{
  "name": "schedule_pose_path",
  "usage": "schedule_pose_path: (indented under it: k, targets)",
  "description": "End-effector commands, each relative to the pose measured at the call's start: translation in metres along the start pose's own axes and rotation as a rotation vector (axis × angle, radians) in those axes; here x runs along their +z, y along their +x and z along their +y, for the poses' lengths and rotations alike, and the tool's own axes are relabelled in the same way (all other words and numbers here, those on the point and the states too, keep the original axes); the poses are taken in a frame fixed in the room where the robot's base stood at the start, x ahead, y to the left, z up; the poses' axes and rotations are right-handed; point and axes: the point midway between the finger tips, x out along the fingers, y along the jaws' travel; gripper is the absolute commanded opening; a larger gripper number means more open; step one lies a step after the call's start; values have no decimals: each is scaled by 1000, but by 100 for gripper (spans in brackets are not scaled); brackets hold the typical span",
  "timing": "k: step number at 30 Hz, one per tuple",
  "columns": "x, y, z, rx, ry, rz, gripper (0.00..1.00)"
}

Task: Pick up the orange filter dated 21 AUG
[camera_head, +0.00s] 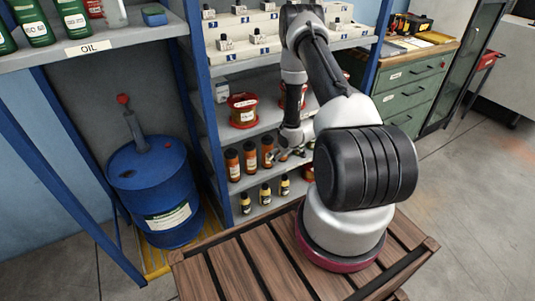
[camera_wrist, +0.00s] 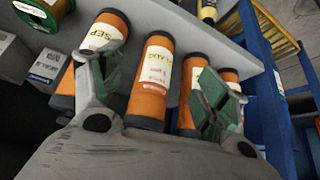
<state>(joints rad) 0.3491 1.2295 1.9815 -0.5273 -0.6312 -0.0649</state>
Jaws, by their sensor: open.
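Several orange filters with black ends stand in a row on a shelf. In the wrist view, the left one (camera_wrist: 110,27) has a label that seems to read SEP. Another filter (camera_wrist: 229,76) is partly behind my right finger. My gripper (camera_wrist: 160,88) is open, its green-grey fingers spread in front of the row. In the head view, filters (camera_head: 250,158) show left of my gripper (camera_head: 284,154).
Small black bottles with yellow bands (camera_head: 265,194) stand on the shelf below. Red spools (camera_head: 243,110) sit on the shelf above. A blue shelf post (camera_wrist: 262,85) is close on the right in the wrist view. A blue drum (camera_head: 155,190) stands left.

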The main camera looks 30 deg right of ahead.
Motion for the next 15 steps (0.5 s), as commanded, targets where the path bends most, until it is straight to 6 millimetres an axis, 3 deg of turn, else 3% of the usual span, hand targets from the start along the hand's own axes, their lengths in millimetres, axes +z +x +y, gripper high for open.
schedule_pose_path:
  k: [6,11,15]
  targets:
    - [-31,20,0,0,0,0,75]
    - [-36,27,0,0,1,-2,75]
    - [-35,48,0,0,1,-2,75]
